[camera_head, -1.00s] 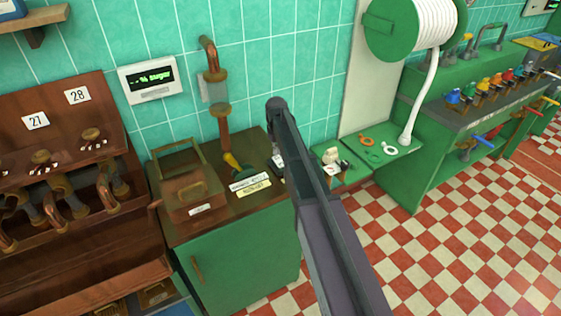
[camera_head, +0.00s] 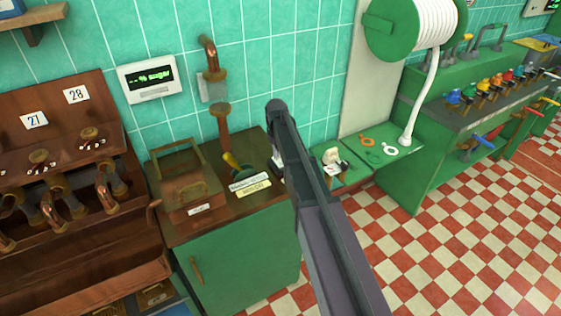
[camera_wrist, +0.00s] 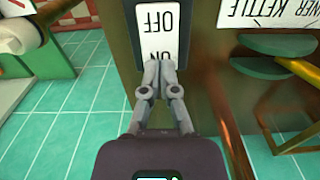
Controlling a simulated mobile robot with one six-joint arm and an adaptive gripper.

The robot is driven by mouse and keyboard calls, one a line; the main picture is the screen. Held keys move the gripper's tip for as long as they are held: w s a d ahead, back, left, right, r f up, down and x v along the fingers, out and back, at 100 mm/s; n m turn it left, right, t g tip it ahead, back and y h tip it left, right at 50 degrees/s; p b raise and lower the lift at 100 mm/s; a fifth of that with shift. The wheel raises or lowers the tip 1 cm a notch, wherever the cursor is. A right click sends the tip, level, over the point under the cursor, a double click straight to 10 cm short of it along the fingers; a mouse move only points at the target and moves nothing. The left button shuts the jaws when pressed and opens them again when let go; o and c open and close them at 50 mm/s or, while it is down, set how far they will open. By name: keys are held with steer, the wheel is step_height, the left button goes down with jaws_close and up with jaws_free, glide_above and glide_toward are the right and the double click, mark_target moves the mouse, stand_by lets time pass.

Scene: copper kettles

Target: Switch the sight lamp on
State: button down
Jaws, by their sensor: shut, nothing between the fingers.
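In the wrist view a white switch plate (camera_wrist: 158,32) in a dark frame shows upside-down lettering, OFF farther from my gripper and ON closer. My gripper (camera_wrist: 160,66) is shut and empty, its fingertips over the ON end and hiding part of those letters. I cannot tell whether they press on it. In the head view my arm hides the gripper and most of the switch; a small white bit (camera_head: 278,160) shows beside the arm. I cannot clearly identify a lamp or see whether one is lit.
A wooden-topped green cabinet (camera_head: 240,240) holds a copper box (camera_head: 190,195) and labels (camera_head: 254,187). A copper pipe (camera_head: 224,130) stands behind. A display (camera_head: 148,79) is on the tiled wall. In the wrist view a kettle sign (camera_wrist: 268,14) and green discs (camera_wrist: 280,45) are close on the right.

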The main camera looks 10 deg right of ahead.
steer(key=shift+f+b, duration=0.45)
steer(key=shift+f, duration=0.1)
stand_by(0.4)
steer(key=shift+r, duration=0.1)
steer(key=shift+r+p, duration=3.5)
steer(key=shift+p, duration=0.05)
steer(key=s+m, duration=0.3)
steer(key=s, duration=2.6)
steer(key=shift+s+d+m, duration=0.15)
steer(key=shift+d+m, duration=0.15)
